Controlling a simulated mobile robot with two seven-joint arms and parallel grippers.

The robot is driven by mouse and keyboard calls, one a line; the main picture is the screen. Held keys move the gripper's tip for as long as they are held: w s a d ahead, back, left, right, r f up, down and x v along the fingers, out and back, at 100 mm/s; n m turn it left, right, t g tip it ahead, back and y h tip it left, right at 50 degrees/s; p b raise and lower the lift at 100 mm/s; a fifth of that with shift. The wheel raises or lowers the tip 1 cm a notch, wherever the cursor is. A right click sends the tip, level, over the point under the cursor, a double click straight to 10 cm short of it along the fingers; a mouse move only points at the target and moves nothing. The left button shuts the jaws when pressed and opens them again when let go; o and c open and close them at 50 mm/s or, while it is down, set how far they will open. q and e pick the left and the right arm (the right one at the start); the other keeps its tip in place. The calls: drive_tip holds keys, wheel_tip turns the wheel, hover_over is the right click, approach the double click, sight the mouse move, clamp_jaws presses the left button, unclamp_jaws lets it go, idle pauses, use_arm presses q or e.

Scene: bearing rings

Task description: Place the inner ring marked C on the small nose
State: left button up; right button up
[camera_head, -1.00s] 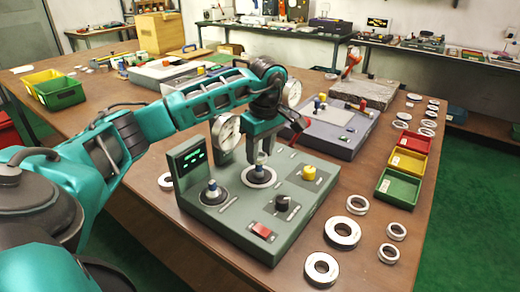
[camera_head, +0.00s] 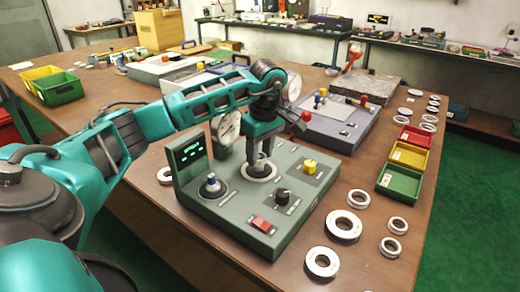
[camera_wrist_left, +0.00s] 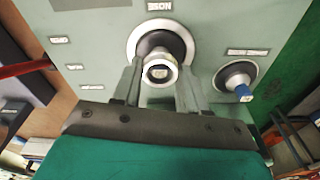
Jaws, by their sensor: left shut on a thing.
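My left gripper (camera_head: 262,168) points down over the rear round station of the grey-green console (camera_head: 227,224). The wrist view shows its fingers (camera_wrist_left: 160,90) shut on a small silver ring (camera_wrist_left: 158,68), at the nose with its dark centre and pale round flange (camera_wrist_left: 142,33). A label reading NOSE (camera_wrist_left: 159,6) sits beside it. I cannot read a C on the ring or tell whether it is fully seated. A second station with a blue-tipped post (camera_head: 211,187) stands nearer the front left; it also shows in the wrist view (camera_wrist_left: 241,88). My right gripper is out of view.
Several loose rings, including a large ring (camera_head: 343,226), lie right of the console. Green (camera_head: 399,182), yellow (camera_head: 409,157) and red (camera_head: 414,137) trays stand beyond them. A dial gauge (camera_head: 226,129) and a display (camera_head: 188,152) rise close to my arm.

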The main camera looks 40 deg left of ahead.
use_arm(q)
drive_tip(key=shift+f+b, duration=0.65)
drive_tip(key=shift+f, duration=0.6)
drive_tip(key=o, duration=1.1)
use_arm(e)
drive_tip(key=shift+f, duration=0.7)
use_arm(q)
drive_tip(key=shift+o, duration=0.2)
drive_tip(key=shift+r, duration=0.7)
wheel_tip(320, 180, up, 12)
drive_tip(key=d+p, duration=0.1)
drive_tip(key=p, duration=0.1)
drive_tip(key=shift+d+f, duration=0.25)
drive_tip(key=shift+d, duration=0.05)
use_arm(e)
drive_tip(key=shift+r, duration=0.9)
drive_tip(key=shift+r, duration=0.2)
